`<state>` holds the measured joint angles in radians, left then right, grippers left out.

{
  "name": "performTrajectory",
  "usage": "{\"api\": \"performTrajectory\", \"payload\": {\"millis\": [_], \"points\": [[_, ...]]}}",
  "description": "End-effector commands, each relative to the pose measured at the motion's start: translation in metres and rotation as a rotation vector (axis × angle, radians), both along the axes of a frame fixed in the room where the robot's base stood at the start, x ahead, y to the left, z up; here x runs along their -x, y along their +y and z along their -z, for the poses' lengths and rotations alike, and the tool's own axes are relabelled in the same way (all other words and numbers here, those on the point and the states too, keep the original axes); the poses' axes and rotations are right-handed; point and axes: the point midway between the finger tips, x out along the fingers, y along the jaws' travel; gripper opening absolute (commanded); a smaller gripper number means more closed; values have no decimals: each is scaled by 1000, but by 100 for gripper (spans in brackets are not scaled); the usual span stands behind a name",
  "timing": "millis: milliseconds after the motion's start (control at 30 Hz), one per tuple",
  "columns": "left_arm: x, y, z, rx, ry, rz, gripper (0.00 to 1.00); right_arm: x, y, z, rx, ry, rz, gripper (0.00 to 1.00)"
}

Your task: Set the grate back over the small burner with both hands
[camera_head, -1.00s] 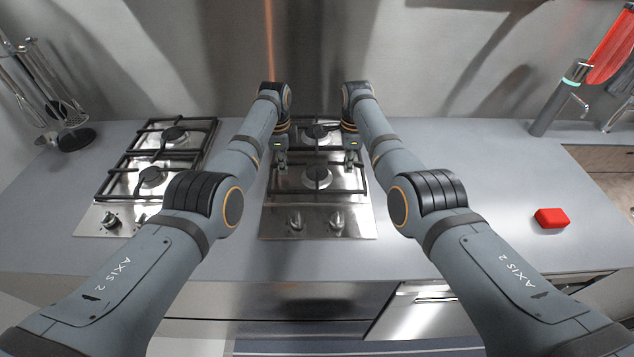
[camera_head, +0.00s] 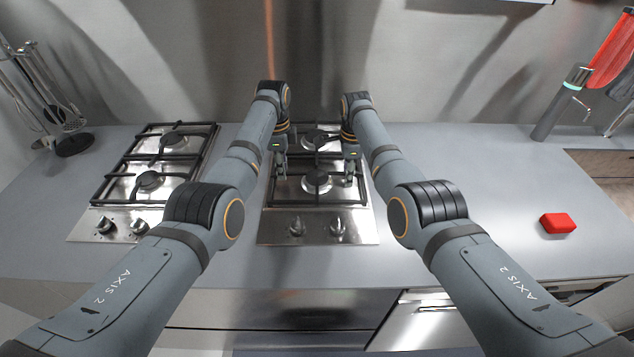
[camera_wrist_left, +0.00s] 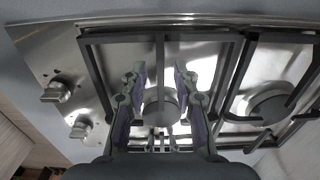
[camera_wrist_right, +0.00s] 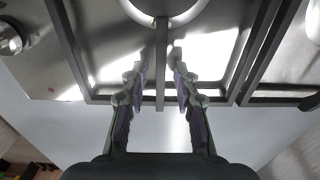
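The black grate (camera_head: 318,206) lies around the front burner (camera_head: 316,181) of the middle hob and looks level. Whether all its feet touch the steel cannot be told. My left gripper (camera_head: 281,172) is at the grate's left side. In the left wrist view its fingers (camera_wrist_left: 159,72) are apart, with a grate bar (camera_wrist_left: 160,48) between them and gaps on both sides. My right gripper (camera_head: 350,178) is at the right side. In the right wrist view its fingers (camera_wrist_right: 160,68) are also apart, with a bar (camera_wrist_right: 161,88) between them, not gripped.
A rear burner (camera_head: 318,139) with its own grate is behind, partly hidden by my arms. Two knobs (camera_head: 297,228) are at the hob's front. Another hob (camera_head: 148,180) stands left. A red block (camera_head: 557,223) lies on the clear counter at right. Utensils (camera_head: 70,118) hang at far left.

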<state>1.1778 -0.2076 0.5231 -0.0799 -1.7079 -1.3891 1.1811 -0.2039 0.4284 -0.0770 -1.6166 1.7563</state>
Motion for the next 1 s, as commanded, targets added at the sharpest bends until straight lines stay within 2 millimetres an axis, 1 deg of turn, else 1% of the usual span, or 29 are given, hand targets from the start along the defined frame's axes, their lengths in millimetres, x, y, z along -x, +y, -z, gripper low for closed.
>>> {"api": "performTrajectory", "payload": {"millis": [33, 200, 300, 400, 500, 600, 700, 767, 1000], "points": [[-1, 0, -14, 1, -5, 0, 30, 0, 0, 0, 0, 0, 0, 30], [-1, 0, -56, 0, -4, 0, 30, 0, 0, 0, 0, 0, 0, 30], [0, 0, -73, 0, -2, 0, 30, 0, 0, 0, 0, 0, 0, 30], [0, 0, -84, 0, -2, 0, 30, 0, 0, 0, 0, 0, 0, 30], [0, 0, -90, 0, 0, 0, 30, 0, 0, 0, 0, 0, 0, 30], [0, 0, -91, 0, 0, 0, 30, 0, 0, 0, 0, 0, 0, 30], [0, 0, -90, 0, 0, 0, 30, -1, 0, -7, 0, -2, 0, 30], [0, 0, -90, 0, 0, 0, 30, -1, 0, -16, -1, -4, 0, 30], [0, 0, -90, 0, 0, 0, 30, -1, 0, -75, 0, -3, 0, 30]]}}
